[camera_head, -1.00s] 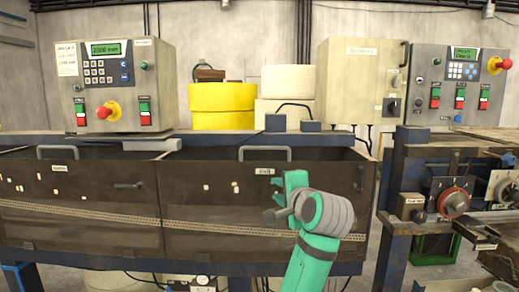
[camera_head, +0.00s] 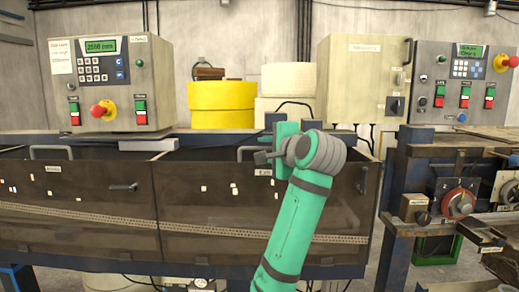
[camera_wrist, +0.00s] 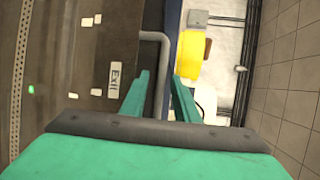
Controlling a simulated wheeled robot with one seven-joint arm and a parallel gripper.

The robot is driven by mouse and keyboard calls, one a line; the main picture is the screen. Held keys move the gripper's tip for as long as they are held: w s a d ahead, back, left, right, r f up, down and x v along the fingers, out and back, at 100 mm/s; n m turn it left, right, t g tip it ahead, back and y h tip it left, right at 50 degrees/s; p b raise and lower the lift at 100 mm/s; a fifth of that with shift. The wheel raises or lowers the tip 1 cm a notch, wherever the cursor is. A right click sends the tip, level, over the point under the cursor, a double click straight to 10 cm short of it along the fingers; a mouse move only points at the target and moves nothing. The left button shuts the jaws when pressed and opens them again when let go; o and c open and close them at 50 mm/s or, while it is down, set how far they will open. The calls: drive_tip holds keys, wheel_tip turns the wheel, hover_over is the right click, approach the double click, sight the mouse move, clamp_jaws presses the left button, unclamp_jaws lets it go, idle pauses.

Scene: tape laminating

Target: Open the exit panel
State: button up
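The exit panel (camera_head: 215,218) is a dark brown, see-through front panel, closed and upright. Its "Exit" label (camera_wrist: 114,80) shows left of my fingers in the wrist view. The panel's grey bar handle (camera_wrist: 162,50) runs between my two fingers in the wrist view; in the head view my gripper hides most of it. My gripper (camera_wrist: 161,75) is open, one green finger on each side of the bar, with visible gaps. I cannot tell whether the bar is deep between the fingers. In the head view my gripper (camera_head: 266,157) is at the panel's top edge.
A similar panel (camera_head: 75,210) with its own handle (camera_head: 51,150) stands to the left. Control boxes (camera_head: 112,85) and a beige cabinet (camera_head: 363,80) stand behind. A blue-framed machine (camera_head: 440,180) with a red dial is to the right.

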drive_tip(key=shift+x, duration=2.15)
clamp_jaws()
